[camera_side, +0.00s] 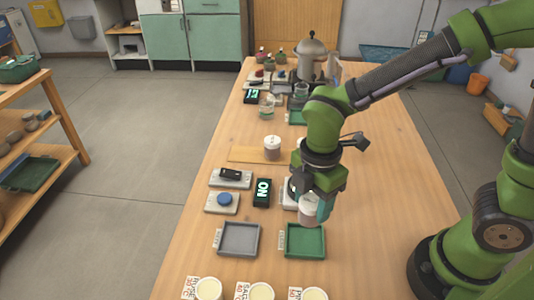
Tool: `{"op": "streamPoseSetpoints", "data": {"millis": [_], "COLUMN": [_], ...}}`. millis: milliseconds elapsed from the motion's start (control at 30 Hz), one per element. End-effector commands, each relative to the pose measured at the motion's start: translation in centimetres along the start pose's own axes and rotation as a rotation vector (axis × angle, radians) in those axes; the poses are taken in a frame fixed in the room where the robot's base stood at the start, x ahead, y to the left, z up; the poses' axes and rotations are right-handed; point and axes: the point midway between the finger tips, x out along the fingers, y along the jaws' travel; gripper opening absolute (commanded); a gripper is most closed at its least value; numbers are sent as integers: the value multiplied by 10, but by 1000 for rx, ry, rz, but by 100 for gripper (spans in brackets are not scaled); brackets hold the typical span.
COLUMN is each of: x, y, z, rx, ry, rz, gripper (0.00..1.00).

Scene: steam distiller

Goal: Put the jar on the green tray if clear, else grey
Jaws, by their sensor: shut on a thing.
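My gripper (312,207) is shut on a small jar (308,214). The jar's visible part looks pale pinkish; whether its contents are clear is too small to tell, and the fingers hide part of it. The jar is held upright just behind the green tray (289,254), seemingly above the table. The green tray looks empty. The grey tray (222,253) lies to its left and also looks empty.
A dark display (262,192) reads "NO", beside a blue button (225,199) on a plate. Another jar (272,147) stands on a wooden board (241,154). Several labelled cups (261,292) line the front edge. A metal still (312,60) stands at the back.

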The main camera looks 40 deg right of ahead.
Motion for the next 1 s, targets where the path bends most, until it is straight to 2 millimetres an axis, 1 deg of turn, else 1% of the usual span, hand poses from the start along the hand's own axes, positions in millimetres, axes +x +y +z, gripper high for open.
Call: {"op": "streamPoseSetpoints", "data": {"millis": [100, 167, 267, 300, 400, 533, 733, 833, 1000], "x": [-3, -1, 11, 18, 32, 45, 73, 78, 78], "y": [2, 2, 1, 1, 1, 1, 1, 2, 2], "z": [-2, -2, -1, -1, -1, -1, -1, -1, -1], "rx": [-107, -139, -164, -167, -165, -163, -164, -163, -161], "ry": [2, 1, -1, -1, 0, 0, 0, 1, 1], "rz": [4, 2, -1, -3, -2, -2, 0, 2, 3], "gripper": [16, 16, 16, 16, 16, 16, 16, 16, 16]}}
